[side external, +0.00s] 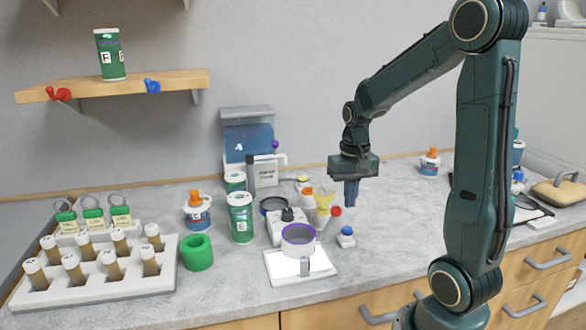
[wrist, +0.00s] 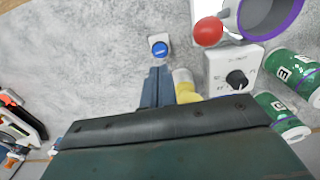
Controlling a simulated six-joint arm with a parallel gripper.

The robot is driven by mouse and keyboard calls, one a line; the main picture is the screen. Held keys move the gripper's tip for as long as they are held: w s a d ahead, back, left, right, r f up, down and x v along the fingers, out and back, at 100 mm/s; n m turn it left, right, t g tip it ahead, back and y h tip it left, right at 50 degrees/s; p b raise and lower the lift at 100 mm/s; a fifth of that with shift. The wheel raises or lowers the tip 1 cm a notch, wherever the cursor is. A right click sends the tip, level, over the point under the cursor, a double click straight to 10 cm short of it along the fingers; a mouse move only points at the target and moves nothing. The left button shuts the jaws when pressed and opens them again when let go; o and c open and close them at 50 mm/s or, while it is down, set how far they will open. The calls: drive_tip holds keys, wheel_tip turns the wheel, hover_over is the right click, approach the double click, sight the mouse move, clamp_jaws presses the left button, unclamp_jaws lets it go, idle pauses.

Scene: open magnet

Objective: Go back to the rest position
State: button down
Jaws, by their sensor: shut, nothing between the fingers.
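My gripper (side external: 351,194) hangs pointing down over the right middle of the counter, above the work surface. Its fingers (wrist: 158,88) are together and hold nothing. A small stand with a blue top (side external: 346,237) is on the counter just below and to the left of the fingers; the blue top also shows ahead of the fingertips in the wrist view (wrist: 159,48). No contact between fingers and any object is visible.
A hotplate-like device (side external: 287,228), a purple-rimmed vessel (side external: 298,240) on a white plate (side external: 290,275), and a green-labelled jar (side external: 241,222) stand left of my gripper. A vial rack (side external: 95,284) is far left. Bare counter lies right of the blue-topped stand.

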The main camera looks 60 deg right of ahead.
drive_tip(key=shift+r, duration=0.15)
drive_tip(key=s+a+r+n+t, duration=0.2)
drive_tip(key=s+a+r+n, duration=0.2)
drive_tip(key=a, duration=0.5)
drive_tip(key=s+a+r+n+t, duration=0.3)
drive_tip(key=s+a+r+n, duration=0.1)
drive_tip(key=a, duration=0.5)
drive_tip(key=shift+a+r+n+t, duration=0.35)
drive_tip(key=shift+r+n, duration=0.15)
drive_tip(key=shift+r, duration=0.4)
